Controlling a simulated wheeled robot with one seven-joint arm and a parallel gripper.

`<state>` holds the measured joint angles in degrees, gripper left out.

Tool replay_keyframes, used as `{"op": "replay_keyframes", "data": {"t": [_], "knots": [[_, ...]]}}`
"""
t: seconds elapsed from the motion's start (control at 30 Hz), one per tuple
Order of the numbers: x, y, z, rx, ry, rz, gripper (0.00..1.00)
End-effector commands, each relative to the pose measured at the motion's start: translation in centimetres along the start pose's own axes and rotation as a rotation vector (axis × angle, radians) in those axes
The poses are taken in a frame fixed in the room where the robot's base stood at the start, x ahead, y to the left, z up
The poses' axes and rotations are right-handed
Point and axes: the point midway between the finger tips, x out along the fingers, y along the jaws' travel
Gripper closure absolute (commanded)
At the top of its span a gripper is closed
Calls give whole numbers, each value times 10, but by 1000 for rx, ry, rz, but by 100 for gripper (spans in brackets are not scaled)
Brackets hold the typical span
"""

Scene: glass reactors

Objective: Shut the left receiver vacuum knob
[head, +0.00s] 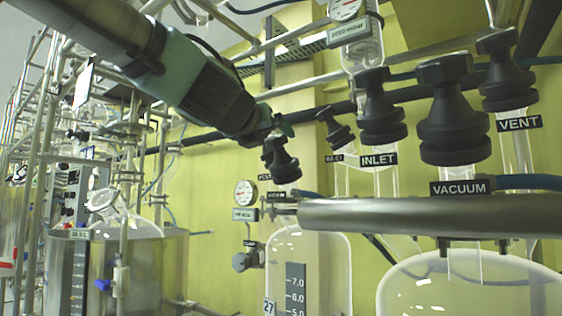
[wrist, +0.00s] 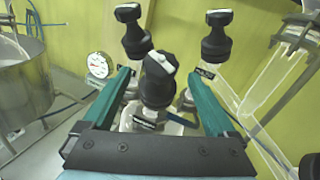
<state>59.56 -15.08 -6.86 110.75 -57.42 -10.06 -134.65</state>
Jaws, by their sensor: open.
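The left receiver's black knob (head: 283,160) stands above the graduated glass receiver (head: 308,250) in the head view, with small labels too small to read surely. My gripper (head: 272,128) reaches down from the upper left to this knob's top, partly hiding it. In the wrist view, the nearest black knob (wrist: 158,82), with a pale ridge on top, appears between the two teal fingers of my gripper (wrist: 160,76). The fingers are apart, one on each side of it in the picture. I cannot tell whether either finger touches it or how deep they reach.
Two more black knobs (wrist: 131,38) (wrist: 216,42) stand behind in the wrist view. Large knobs labelled VACUUM (head: 453,110), INLET (head: 380,112) and VENT (head: 503,72) are at right. A metal rail (head: 430,217) crosses in front. A steel vessel (head: 150,265) stands left.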

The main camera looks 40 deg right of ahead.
Motion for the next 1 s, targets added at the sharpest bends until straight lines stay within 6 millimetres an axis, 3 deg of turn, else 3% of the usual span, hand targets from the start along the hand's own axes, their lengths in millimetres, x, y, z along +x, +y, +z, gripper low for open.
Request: {"op": "replay_keyframes", "data": {"t": [0.2, 0.4, 0.6, 0.87, 1.0], "knots": [[42, -1, 0, 0, 2, -3, 8], [70, -1, 0, 0, 1, -3, 8], [82, -1, 0, 1, 0, -3, 8], [82, -1, 0, 0, -1, -2, 8], [82, -1, 0, 1, -1, -3, 23]]}}
